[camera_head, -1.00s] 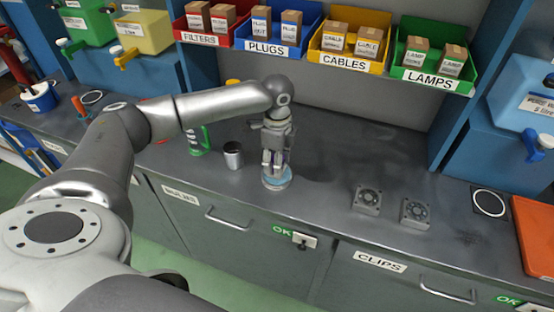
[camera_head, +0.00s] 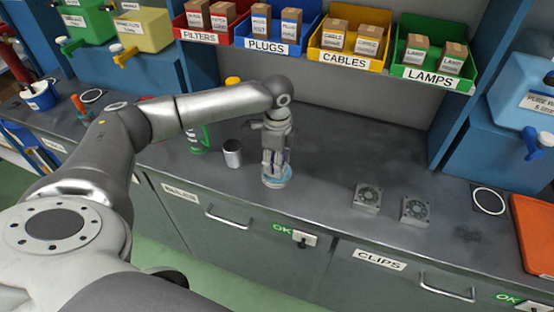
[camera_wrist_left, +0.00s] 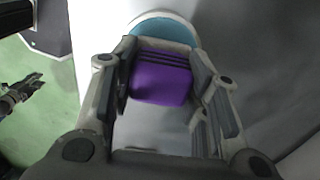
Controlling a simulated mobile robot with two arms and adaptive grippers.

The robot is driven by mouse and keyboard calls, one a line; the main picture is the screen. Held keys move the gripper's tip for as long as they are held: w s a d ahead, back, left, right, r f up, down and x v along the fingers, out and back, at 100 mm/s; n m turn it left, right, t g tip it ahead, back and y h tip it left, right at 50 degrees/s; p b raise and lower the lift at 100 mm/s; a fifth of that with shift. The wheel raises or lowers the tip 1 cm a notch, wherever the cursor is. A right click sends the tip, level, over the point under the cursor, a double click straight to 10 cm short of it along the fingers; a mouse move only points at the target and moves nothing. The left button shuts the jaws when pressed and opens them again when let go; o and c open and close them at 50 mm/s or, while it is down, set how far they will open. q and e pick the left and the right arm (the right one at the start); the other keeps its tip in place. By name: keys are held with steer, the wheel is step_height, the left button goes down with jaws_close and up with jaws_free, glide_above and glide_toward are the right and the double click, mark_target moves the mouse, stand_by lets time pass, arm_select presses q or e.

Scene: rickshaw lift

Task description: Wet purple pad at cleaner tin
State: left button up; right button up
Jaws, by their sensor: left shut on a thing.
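The purple pad (camera_wrist_left: 160,82), with dark stripes along its far edge, is between the fingers of my left gripper (camera_wrist_left: 163,98), which is shut on it. In the head view, my left gripper (camera_head: 274,160) points down over a pale blue round tin (camera_head: 277,181) on the grey worktop, and the fingers hide most of the pad. The tin also shows in the left wrist view (camera_wrist_left: 168,28), just beyond the pad and partly covered by it. I cannot tell whether pad and tin touch. A dark jointed part, perhaps my right gripper (camera_wrist_left: 18,95), shows small over the green floor.
Parts bins (camera_head: 433,76) hang above the back. The worktop between tin and fans is clear.

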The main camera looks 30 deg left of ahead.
stand_by(0.8)
arm_select(q)
steer(key=shift+s+f+p, duration=0.15)
steer(key=shift+p, duration=0.35)
stand_by(0.9)
steer(key=shift+d, duration=0.1)
step_height(320, 180, up, 7)
steer(key=p, duration=0.8)
steer(key=shift+p, duration=0.3)
stand_by(0.4)
